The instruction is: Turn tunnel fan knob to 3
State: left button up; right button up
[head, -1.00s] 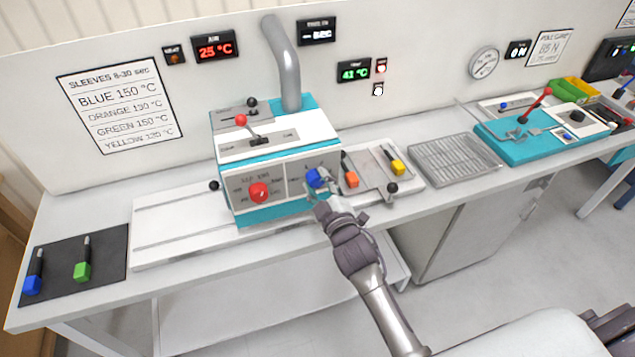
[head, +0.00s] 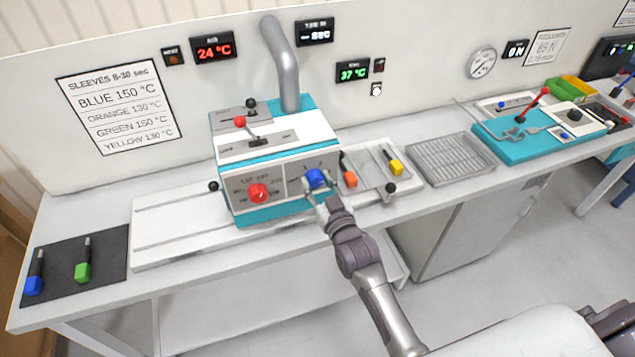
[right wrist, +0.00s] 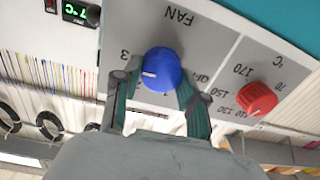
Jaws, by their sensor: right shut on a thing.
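The tunnel fan knob (head: 316,178) is blue and sits on the front panel of the white and teal tunnel (head: 280,152), right of the red knob (head: 258,193). My right gripper (head: 313,190) reaches it from the front. In the right wrist view, the fan knob (right wrist: 162,69) is between my fingers (right wrist: 158,82), which are shut on it. The panel looks upside down there, with "FAN" above the knob. The white pointer mark faces left, near and slightly below the "3". "OFF" is partly hidden by a finger. My left gripper is out of view.
An orange-handled tool (head: 348,170) and a yellow-handled one (head: 395,166) lie just right of the tunnel. A black-balled lever (head: 390,188) stands near the bench's front edge. The red temperature knob (right wrist: 257,99) is close beside my fingers.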

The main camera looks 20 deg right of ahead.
jog(key=shift+f+m, duration=0.1)
jog(key=shift+m, duration=0.2)
dwell(0.4)
jog(key=o, duration=1.1)
jog(key=shift+o, duration=0.2)
jog(key=shift+s, duration=0.1)
jog(key=s, duration=1.1)
jog(key=shift+s+d, duration=0.4)
jog(key=shift+d, duration=0.05)
jog(key=shift+f, duration=0.1)
